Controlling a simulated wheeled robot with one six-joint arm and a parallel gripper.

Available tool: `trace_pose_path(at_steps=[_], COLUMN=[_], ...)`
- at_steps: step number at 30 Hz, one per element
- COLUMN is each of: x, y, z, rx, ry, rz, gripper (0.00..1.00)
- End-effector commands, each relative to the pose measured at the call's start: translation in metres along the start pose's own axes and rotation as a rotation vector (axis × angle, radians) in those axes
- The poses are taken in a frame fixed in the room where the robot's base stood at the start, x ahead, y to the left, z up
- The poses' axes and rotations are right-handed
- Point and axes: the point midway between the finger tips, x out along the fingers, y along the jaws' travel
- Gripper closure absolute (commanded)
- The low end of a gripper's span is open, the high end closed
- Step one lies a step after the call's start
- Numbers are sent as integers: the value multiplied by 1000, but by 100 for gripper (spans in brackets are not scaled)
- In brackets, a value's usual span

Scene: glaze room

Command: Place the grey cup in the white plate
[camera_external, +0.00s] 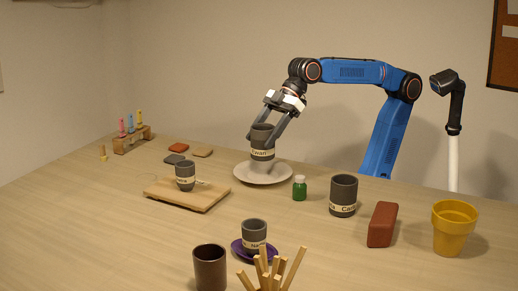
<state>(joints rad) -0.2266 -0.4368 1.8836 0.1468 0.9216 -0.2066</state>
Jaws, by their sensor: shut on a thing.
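A grey cup (261,143) with a pale lettered band is between the fingers of my gripper (272,133). My gripper points down and is shut on this cup. The cup is upright, over the white plate (247,177), near its middle. I cannot tell whether the cup's base touches the plate. Other grey cups with similar bands stand about: one (185,171) on a wooden board, one (254,231) on a purple saucer, and a larger one (343,190) on the table to the right.
A green bottle (299,189) stands close to the plate's right. The wooden board (202,203) lies to the left. A red-brown block (382,225), a yellow pot (453,231), a dark cup (210,268) and wooden sticks (277,276) stand in front. The left front table is clear.

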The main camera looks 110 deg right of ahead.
Motion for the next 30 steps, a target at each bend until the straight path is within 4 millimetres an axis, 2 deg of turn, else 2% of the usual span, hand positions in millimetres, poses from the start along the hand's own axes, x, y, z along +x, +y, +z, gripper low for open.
trace_pose_path(at_steps=[10, 16, 29, 30], x=[20, 38, 44, 44], y=[0, 0, 0, 0], z=[20, 39, 44, 44], rx=[0, -1, -1, -1], ry=[1, 0, 1, 1], rz=[0, 0, 0, 0], gripper=[71, 71, 71, 36])
